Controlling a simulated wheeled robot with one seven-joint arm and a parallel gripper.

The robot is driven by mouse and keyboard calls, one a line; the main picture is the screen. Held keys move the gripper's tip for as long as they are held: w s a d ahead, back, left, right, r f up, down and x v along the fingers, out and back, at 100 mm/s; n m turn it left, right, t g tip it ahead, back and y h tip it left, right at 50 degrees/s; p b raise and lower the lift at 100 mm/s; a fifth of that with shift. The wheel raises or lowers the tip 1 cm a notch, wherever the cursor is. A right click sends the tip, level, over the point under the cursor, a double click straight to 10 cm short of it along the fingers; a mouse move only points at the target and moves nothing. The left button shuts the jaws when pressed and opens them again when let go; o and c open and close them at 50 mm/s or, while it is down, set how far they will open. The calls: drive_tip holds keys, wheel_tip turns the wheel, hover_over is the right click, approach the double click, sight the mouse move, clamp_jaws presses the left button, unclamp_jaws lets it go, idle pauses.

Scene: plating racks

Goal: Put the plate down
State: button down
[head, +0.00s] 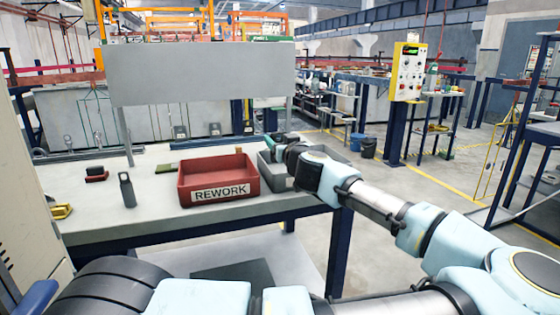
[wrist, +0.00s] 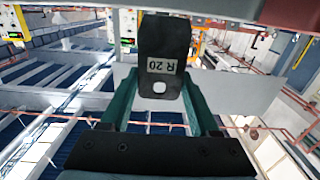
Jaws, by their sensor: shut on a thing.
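A dark plate (wrist: 165,40) with a white "R 20" label and a round hole shows in the wrist view. My gripper (wrist: 160,88) has teal fingers on either side of the plate's end and is shut on it. In the head view my gripper (head: 272,142) is over the back of the bench, by the grey bin (head: 330,154) and right of the red REWORK bin (head: 218,188). The plate cannot be made out in the head view. My arm hides part of the grey bin, and I cannot tell whether the plate touches anything.
The bench (head: 155,212) also holds a dark bottle (head: 127,189), a yellow object (head: 62,211), a small red and black object (head: 96,174) and a flat green item (head: 167,168). A grey panel (head: 200,75) stands behind. Bare bench top shows left of the red bin.

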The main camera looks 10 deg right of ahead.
drive_tip(key=shift+f+p, duration=0.35)
drive_tip(key=shift+f, duration=2.5)
drive_tip(key=shift+f, duration=0.1)
drive_tip(key=shift+c, duration=0.6)
unclamp_jaws()
drive_tip(key=s+d+b, duration=0.1)
drive_tip(key=s+b, duration=0.1)
drive_tip(key=s, duration=1)
drive_tip(key=shift+d+b, duration=0.3)
drive_tip(key=shift+b, duration=0.1)
